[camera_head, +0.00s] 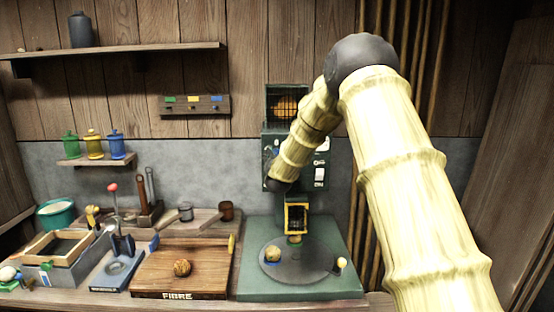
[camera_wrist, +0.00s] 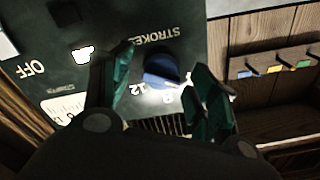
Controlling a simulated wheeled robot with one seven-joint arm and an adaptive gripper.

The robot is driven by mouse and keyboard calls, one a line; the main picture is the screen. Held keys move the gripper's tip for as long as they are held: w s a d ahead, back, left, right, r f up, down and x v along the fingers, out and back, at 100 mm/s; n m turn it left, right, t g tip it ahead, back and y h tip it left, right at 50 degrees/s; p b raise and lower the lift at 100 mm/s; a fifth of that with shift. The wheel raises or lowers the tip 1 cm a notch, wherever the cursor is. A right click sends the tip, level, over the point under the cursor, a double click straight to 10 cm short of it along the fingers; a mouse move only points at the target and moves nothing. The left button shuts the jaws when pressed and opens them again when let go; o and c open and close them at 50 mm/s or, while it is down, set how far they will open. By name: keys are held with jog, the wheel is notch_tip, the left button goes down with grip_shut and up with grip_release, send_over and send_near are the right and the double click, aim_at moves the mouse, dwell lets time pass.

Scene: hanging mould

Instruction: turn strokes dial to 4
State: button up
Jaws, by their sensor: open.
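In the wrist view the blue strokes dial (camera_wrist: 161,70) sits on the dark green panel (camera_wrist: 105,25), under the upside-down word STROKES. Figures, one reading 12, show around its lower edge, partly washed out by glare. I cannot tell which figure the dial points to. My gripper (camera_wrist: 164,72) is open, its two green fingers on either side of the dial. I cannot tell whether they touch it. In the head view my arm reaches the green machine (camera_head: 320,147); the fingers cannot be made out clearly there.
The panel also bears an OFF label, a lit white spot (camera_wrist: 83,53) and a white scale (camera_wrist: 63,107). A rack with coloured tags (camera_head: 195,105) hangs on the wall to the left. Below are a round dark plate (camera_head: 312,262) and a wooden FIBRE board (camera_head: 210,271).

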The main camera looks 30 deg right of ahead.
jog(key=v, duration=1.2)
jog(key=shift+f, duration=0.1)
